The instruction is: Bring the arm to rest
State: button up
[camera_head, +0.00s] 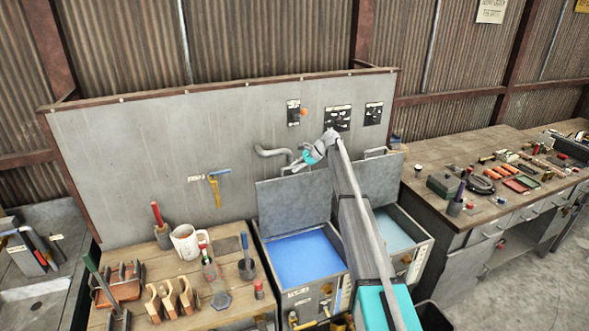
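My arm extends from the bottom of the head view up over the two tanks. My gripper (293,167) is at its far end, pointing left and down, above the raised lid (290,200) of the left tank and in front of the grey back panel (120,150). It is small and overlaps a grey pipe behind it, so whether its fingers are open or shut is unclear. I see no object clearly held in it.
The left tank holds blue liquid (305,260); my arm partly hides the right tank (400,235). A wooden bench (150,270) at left carries a white mug (187,242), tools and clamps. A cluttered workbench (480,215) stands at right. Bare floor shows at lower right.

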jog(key=o, duration=0.4)
jog(key=shift+d, duration=0.1)
jog(key=shift+r, duration=0.2)
